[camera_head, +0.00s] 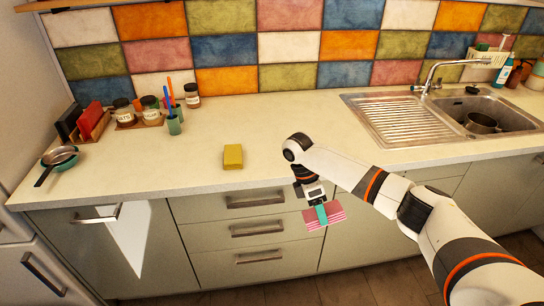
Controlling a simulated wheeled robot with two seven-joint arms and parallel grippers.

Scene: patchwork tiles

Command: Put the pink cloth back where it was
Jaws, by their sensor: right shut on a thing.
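The pink cloth (335,215) is striped pink and white. It is held in my right gripper (321,212), in front of the drawer fronts and below the counter's front edge. The gripper points down, and its teal fingers are shut on the cloth, which spreads out on both sides of them. My left gripper is not in view.
A yellow sponge (233,156) lies on the counter (270,120), with clear space around it. Jars (151,110), a teal cup (174,124) and a pan (60,156) stand at the left. The sink (485,115) with a pot (481,123) is at the right. Drawer handles (256,201) jut out near the cloth.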

